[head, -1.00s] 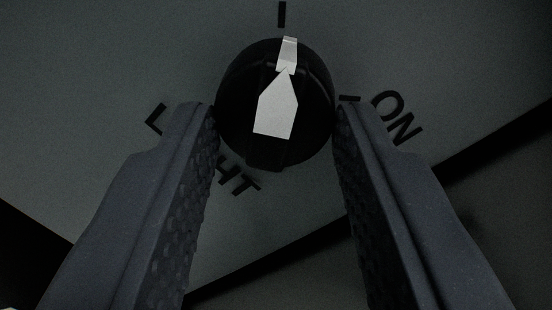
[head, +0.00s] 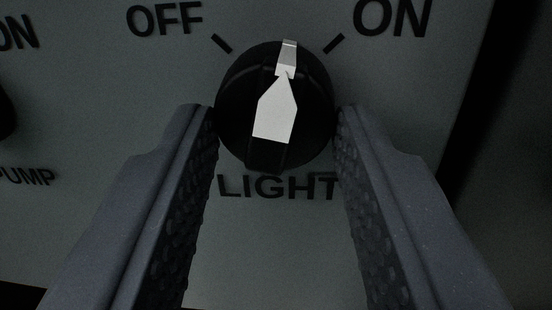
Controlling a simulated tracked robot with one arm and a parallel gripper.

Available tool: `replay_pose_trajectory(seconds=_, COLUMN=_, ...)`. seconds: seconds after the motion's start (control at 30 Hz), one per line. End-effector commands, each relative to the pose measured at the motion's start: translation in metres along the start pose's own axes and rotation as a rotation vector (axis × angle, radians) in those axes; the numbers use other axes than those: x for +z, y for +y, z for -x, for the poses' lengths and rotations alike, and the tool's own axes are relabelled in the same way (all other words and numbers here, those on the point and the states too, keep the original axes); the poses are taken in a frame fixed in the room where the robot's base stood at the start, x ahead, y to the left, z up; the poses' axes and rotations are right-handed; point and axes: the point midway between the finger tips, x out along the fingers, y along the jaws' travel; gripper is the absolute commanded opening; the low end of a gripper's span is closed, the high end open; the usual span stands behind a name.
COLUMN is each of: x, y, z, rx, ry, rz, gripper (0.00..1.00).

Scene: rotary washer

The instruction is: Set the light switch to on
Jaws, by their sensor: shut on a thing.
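The light switch (head: 275,108) is a round black rotary knob with a white arrow pointer on its raised grip. The pointer points nearly straight up, tilted slightly right, between the OFF tick (head: 222,43) and the ON tick (head: 334,44). The word LIGHT (head: 278,187) is printed below the knob. My gripper (head: 276,112) is shut on the knob, with one dark textured finger at its left side and one at its right.
The knob sits on a flat grey panel (head: 85,100). Part of another dark knob (head: 5,112) shows at the left edge, above the word PUMP (head: 24,176). The panel's right edge lies right of the ON label (head: 392,18).

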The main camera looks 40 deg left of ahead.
Motion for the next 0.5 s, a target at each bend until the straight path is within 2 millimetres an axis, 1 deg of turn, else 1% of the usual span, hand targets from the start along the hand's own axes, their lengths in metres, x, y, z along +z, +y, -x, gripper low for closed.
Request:
replay_pose_trajectory(seconds=0.03, x=-0.0036, y=-0.0003, z=-0.0017, rx=0.003, ry=0.01, rz=-0.043, gripper=0.11)
replay_pose_trajectory(seconds=0.2, x=-0.0041, y=-0.0003, z=-0.0019, rx=0.02, ry=0.022, rz=-0.199, gripper=0.11)
replay_pose_trajectory(seconds=0.5, x=-0.004, y=0.0, z=-0.0019, rx=0.046, ry=0.04, rz=-0.424, gripper=0.11)
